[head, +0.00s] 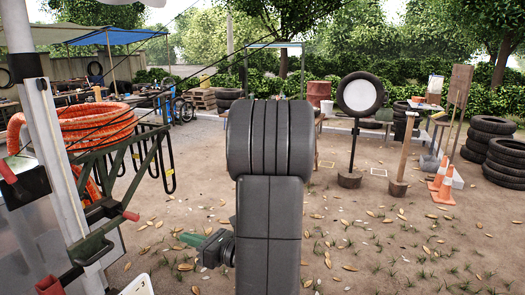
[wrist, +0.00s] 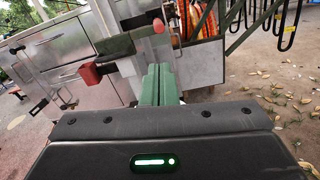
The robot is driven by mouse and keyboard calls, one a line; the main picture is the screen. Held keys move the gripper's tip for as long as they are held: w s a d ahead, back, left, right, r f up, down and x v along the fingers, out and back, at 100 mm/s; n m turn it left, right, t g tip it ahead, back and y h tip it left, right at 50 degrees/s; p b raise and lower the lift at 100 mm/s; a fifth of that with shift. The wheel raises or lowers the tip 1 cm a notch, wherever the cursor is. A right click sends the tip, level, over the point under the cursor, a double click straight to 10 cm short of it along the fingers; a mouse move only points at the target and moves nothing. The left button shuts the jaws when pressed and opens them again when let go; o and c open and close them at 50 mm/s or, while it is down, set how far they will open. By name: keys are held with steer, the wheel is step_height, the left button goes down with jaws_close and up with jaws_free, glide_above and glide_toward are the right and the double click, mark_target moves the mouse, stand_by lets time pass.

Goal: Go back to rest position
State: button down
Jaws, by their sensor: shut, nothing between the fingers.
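My gripper (head: 184,238) shows in the head view left of my dark grey arm, low over the bare ground, pointing left toward the cart. It also shows in the wrist view (wrist: 158,70), where its green fingers lie together, shut and empty. The compressor cart (head: 24,222) stands at the left of the head view, with a white post and a dark green bracket. In the wrist view its metal panels (wrist: 70,62) and a red-knobbed part (wrist: 90,74) lie beyond my fingers. My arm hides the middle of the yard in the head view.
A coil of orange hose (head: 92,125) hangs on the cart's green frame. Traffic cones (head: 444,184) and stacked tires (head: 506,160) stand at the right. A tire on a post (head: 359,95) stands at the back. Leaf-strewn ground right of my arm is open.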

mark_target(138, 220)
steer(key=p+x, duration=0.3)
steer(key=x, duration=1.2)
steer(key=shift+a+r, duration=0.15)
steer(key=shift+w+a, duration=0.15)
steer(key=shift+w, duration=0.05)
steer(key=v, duration=0.6)
steer(key=shift+s+d, duration=0.2)
steer(key=shift+d, duration=0.15)
